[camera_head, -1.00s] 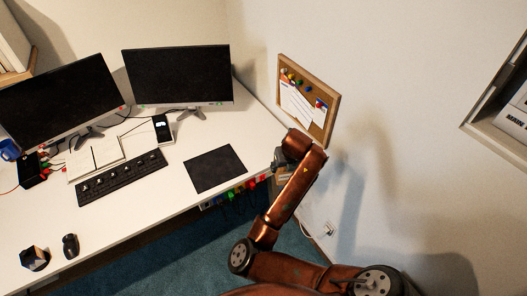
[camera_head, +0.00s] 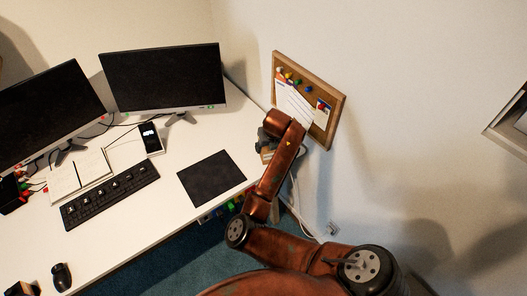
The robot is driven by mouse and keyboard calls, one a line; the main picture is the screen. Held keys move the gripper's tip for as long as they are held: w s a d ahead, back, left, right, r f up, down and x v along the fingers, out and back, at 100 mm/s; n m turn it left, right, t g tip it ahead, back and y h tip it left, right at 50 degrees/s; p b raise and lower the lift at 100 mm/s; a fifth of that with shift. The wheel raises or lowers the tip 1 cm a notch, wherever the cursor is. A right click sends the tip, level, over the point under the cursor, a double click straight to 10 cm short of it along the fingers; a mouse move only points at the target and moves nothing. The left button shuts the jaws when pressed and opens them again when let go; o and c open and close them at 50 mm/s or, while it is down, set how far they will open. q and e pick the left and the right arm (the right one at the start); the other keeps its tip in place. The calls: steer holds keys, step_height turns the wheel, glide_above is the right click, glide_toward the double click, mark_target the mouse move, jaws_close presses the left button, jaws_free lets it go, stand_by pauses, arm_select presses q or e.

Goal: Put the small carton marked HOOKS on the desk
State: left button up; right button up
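The white desk (camera_head: 160,208) fills the left half of the head view. No small carton marked HOOKS can be made out. My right arm comes in from the bottom right and reaches up to the desk's right end. A grey part of my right gripper (camera_head: 265,151) shows beside the arm there; its fingers are mostly hidden, so I cannot tell if it is open or holds anything. My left gripper is out of view.
Two monitors (camera_head: 163,75), a keyboard (camera_head: 110,193), an open notebook (camera_head: 78,173), a phone (camera_head: 151,138) and a mouse (camera_head: 62,276) are on the desk. A dark mat (camera_head: 211,178) lies near its right end. A corkboard (camera_head: 333,110) hangs on the wall.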

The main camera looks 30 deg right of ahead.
steer(key=w+f, duration=0.2)
steer(key=w+d+f, duration=0.1)
steer(key=w+f, duration=0.1)
steer(key=w+d+f+b, duration=0.1)
steer(key=w+f, duration=0.1)
steer(key=shift+d+f, duration=0.1)
steer(key=shift+d, duration=0.1)
steer(key=shift+w+f, duration=0.15)
steer(key=shift+f, duration=0.05)
step_height(320, 180, down, 2)
steer(key=shift+f, duration=0.2)
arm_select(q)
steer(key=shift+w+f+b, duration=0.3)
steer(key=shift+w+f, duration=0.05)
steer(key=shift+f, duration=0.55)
arm_select(e)
steer(key=shift+f, duration=0.35)
steer(key=shift+f, duration=0.1)
steer(key=o, duration=1.3)
steer(key=shift+f, duration=0.1)
